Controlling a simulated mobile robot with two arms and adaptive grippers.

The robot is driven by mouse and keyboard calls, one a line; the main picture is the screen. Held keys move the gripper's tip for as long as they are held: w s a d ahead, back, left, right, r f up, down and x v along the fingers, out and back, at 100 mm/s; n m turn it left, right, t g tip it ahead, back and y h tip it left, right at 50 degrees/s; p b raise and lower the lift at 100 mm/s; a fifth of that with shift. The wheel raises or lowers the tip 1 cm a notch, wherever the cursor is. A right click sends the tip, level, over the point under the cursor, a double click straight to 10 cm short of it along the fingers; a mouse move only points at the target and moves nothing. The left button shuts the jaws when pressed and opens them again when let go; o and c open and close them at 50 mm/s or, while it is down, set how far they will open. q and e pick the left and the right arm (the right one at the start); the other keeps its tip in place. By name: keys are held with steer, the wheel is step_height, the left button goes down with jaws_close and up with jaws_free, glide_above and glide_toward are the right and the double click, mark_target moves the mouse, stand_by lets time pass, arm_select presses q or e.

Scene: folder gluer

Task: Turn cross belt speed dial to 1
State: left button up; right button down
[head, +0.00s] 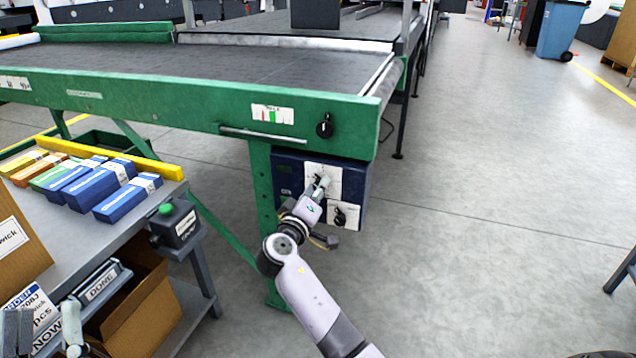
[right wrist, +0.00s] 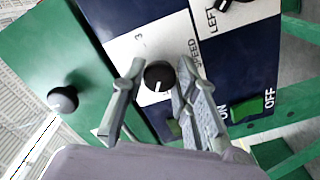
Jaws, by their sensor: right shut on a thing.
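The cross belt speed dial (right wrist: 160,76) is a black knob with a white mark on its lower side in the right wrist view. It sits on a white plate (right wrist: 133,48) showing a "3" and the word "SPEED". My right gripper (right wrist: 162,68) has one finger on each side of the dial and is shut on it. In the head view my right gripper (head: 319,184) is at the upper white plate of the blue control box (head: 288,172) and hides the dial. My left gripper (head: 45,330) is partly seen at the bottom left; its finger opening is unclear.
A black knob (head: 325,125) is on the green conveyor frame (head: 190,103). A second dial (head: 345,215) is below right of my right gripper. A green ON/OFF switch (right wrist: 246,108) is nearby.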

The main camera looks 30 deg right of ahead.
arm_select(q)
steer(key=w+f+g+y+p, duration=0.2)
steer(key=w+f+g, duration=0.2)
steer(key=f+g, duration=0.4)
steer(key=s+a+f+g+y+p, duration=0.1)
steer(key=s+f+g, duration=0.1)
steer(key=f, duration=0.4)
steer(key=s+a+f+g+y+p, duration=0.1)
steer(key=s+a+f+g, duration=0.1)
steer(key=f, duration=0.5)
steer(key=shift+s+a+f+n+g+y+p, duration=0.2)
steer(key=shift+s+f+n+g+y+p, duration=0.25)
steer(key=shift+g, duration=0.55)
arm_select(e)
steer(key=shift+r+n, duration=0.1)
steer(key=shift+n, duration=2.5)
arm_select(q)
steer(key=shift+s+r, duration=0.1)
steer(key=shift+r, duration=0.1)
arm_select(e)
steer(key=c, duration=1.3)
jaws_free()
steer(key=shift+c, duration=0.2)
steer(key=shift+o, duration=0.3)
